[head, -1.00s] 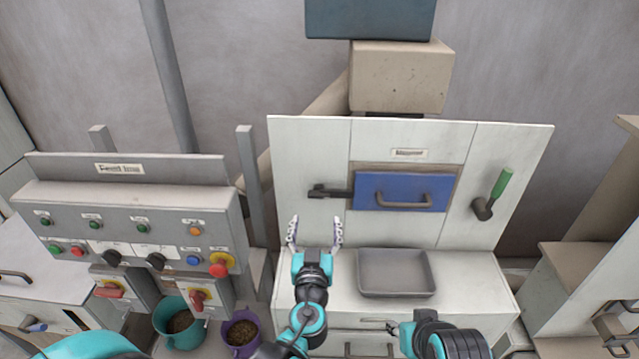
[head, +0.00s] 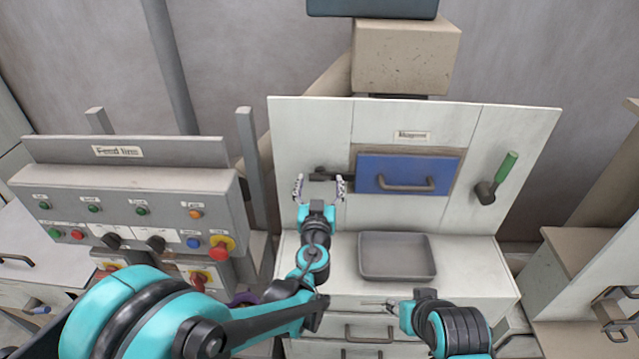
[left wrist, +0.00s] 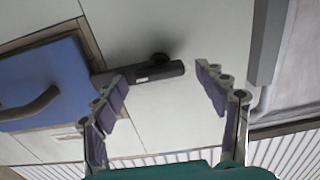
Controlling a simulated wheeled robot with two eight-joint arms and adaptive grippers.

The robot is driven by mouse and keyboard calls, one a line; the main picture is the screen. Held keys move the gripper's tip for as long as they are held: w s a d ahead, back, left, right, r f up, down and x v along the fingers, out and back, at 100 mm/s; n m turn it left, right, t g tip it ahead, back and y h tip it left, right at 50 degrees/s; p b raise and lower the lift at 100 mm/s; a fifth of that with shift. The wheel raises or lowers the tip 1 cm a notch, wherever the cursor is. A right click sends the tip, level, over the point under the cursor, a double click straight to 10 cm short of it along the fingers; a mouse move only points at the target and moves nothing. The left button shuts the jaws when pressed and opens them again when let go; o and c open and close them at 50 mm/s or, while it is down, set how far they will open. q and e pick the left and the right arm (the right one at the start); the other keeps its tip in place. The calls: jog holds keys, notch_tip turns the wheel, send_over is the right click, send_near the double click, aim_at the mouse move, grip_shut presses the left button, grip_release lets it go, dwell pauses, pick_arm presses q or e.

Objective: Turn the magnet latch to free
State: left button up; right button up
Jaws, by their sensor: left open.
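The magnet latch (head: 322,173) is a dark horizontal bar on the pale panel, just left of the blue magnet drawer (head: 390,172) with its grey handle. My left gripper (head: 319,182) is open, fingers pointing up at the panel, with the latch showing between its fingertips. In the left wrist view, the latch (left wrist: 145,73) has a dark round knob behind it. Its free end lies between the spread fingers (left wrist: 162,80), and the left finger overlaps its inner part. I cannot tell whether they touch.
A grey tray (head: 397,276) sits on the ledge below the blue drawer. A green-handled lever (head: 502,175) is on the panel at right. A control box (head: 130,200) with several buttons stands at left. The panel between drawer and lever is clear.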

pick_arm(q)
jog(key=c, duration=1.1)
jog(key=shift+c, duration=0.2)
jog(key=shift+m, duration=0.4)
jog(key=m+b, duration=0.1)
jog(key=m, duration=0.2)
jog(key=shift+f+m, duration=0.1)
jog(key=shift+m, duration=0.3)
jog(key=m+b, duration=0.1)
jog(key=m, duration=0.3)
jog(key=shift+d+m+b, duration=0.1)
jog(key=shift+m+b, duration=0.2)
jog(key=m, duration=0.4)
jog(key=shift+b, duration=0.4)
jog(key=m, duration=0.4)
jog(key=shift+d+f+m+b, duration=0.1)
jog(key=shift+m+b, duration=0.2)
